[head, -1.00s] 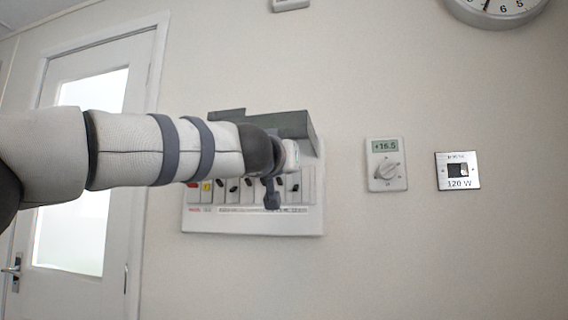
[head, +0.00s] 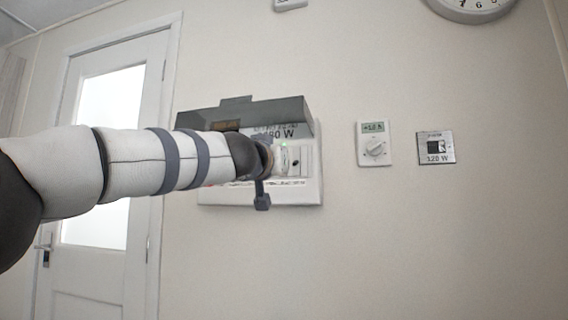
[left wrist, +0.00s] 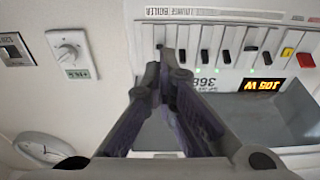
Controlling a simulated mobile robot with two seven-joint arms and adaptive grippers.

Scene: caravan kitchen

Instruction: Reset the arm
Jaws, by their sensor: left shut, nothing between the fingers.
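The switch panel (head: 312,188) is on the wall, with its grey cover (head: 262,113) tilted up above the switches. My left arm crosses in front and hides most of the switches in the head view. The panel's switch row (left wrist: 238,45) shows upside down in the left wrist view: several dark levers, one yellow and one red. Green lights glow beside some levers. My left gripper (left wrist: 161,62) is shut and empty, with its fingertips close to the lever at the row's left end in that view; contact cannot be told. My right gripper is out of view.
A thermostat dial (head: 374,143) and a wall plate marked 120 W (head: 436,147) are right of the panel. A clock (head: 470,6) hangs above. A white door (head: 105,215) stands at left. The wall below the panel is clear.

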